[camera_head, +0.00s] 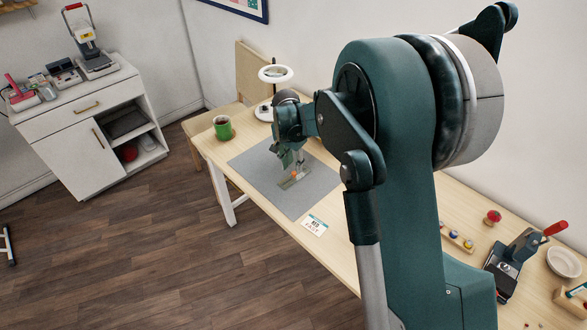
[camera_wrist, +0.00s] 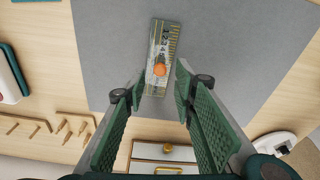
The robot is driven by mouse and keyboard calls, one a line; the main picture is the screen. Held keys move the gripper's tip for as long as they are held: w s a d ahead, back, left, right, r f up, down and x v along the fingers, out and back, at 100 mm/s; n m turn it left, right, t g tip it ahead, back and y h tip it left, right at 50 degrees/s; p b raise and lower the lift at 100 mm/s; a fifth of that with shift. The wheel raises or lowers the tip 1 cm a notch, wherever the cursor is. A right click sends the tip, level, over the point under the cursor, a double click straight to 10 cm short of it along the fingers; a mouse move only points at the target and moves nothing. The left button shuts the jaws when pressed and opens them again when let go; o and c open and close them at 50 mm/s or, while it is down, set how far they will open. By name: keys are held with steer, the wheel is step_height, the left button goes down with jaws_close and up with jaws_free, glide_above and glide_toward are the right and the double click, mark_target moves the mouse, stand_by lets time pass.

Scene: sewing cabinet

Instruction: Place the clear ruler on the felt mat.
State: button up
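The clear ruler (camera_head: 295,180) has yellow markings and an orange knob. It appears to lie flat on the grey felt mat (camera_head: 255,165), within the mat's edges. In the wrist view the ruler (camera_wrist: 165,45) shows against the grey mat (camera_wrist: 230,40), ahead of the fingertips. My gripper (camera_head: 290,164) is just over the ruler in the head view. In the wrist view my gripper (camera_wrist: 158,94) is open, its two green ribbed fingers apart with nothing between them. The ruler's near end shows by the fingertips; I cannot tell whether they touch it.
A green mug (camera_head: 222,127) and a magnifier lamp (camera_head: 275,75) stand beyond the mat. A printed card (camera_head: 314,225) lies by its near edge. My arm hides much of the table's middle. A red-handled tool (camera_head: 515,260) and white dish (camera_head: 563,262) are at right.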

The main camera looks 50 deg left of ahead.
step_height(320, 180, up, 8)
steer(key=s+p, duration=0.1)
steer(key=shift+d, duration=0.1)
stand_by(0.8)
steer(key=shift+d, duration=0.1)
